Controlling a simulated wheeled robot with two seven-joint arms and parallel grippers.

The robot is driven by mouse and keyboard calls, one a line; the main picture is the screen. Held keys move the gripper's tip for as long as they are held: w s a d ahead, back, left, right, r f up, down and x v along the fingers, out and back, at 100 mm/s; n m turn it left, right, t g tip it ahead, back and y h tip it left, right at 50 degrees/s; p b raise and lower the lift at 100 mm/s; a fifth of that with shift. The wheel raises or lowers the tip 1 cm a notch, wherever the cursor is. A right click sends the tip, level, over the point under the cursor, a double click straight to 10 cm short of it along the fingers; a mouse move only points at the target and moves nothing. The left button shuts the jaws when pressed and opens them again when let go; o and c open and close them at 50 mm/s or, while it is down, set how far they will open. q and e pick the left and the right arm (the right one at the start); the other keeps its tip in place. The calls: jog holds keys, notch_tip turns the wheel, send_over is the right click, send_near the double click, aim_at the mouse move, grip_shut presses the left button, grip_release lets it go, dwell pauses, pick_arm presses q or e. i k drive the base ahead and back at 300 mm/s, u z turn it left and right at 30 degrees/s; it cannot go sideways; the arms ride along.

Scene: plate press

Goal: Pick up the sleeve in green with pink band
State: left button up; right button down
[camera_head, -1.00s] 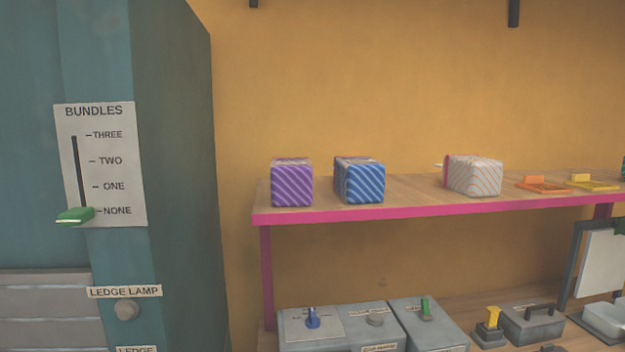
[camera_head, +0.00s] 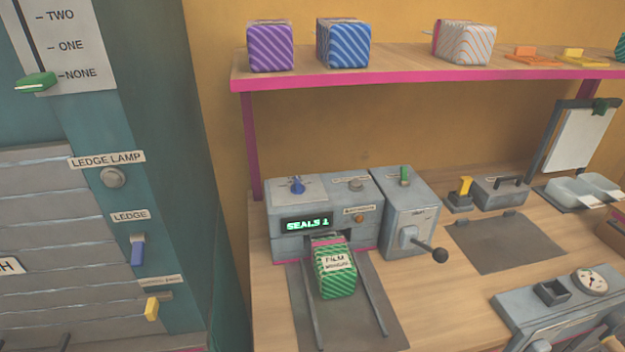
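The green striped sleeve (camera_head: 336,279) with a pink band across its back end sits between two rails, in front of the grey sealing machine (camera_head: 318,222). A label on its top reads "FILM" above a smaller line that I cannot read. Its back end is close against the machine's front; I cannot tell whether it touches. Neither of my grippers shows in the head view.
A shelf (camera_head: 400,82) above holds a purple bundle (camera_head: 270,47), a blue bundle (camera_head: 343,43) and a white striped bundle (camera_head: 464,42). A lever with a black knob (camera_head: 440,255) sticks out right of the sleeve. A grey press with a gauge (camera_head: 560,305) stands at front right.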

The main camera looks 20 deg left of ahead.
aim_at(336, 273)
jog(key=k, duration=1.25)
jog(key=u, duration=0.75)
jog(key=i, duration=1.4)
jog(key=z, duration=0.05)
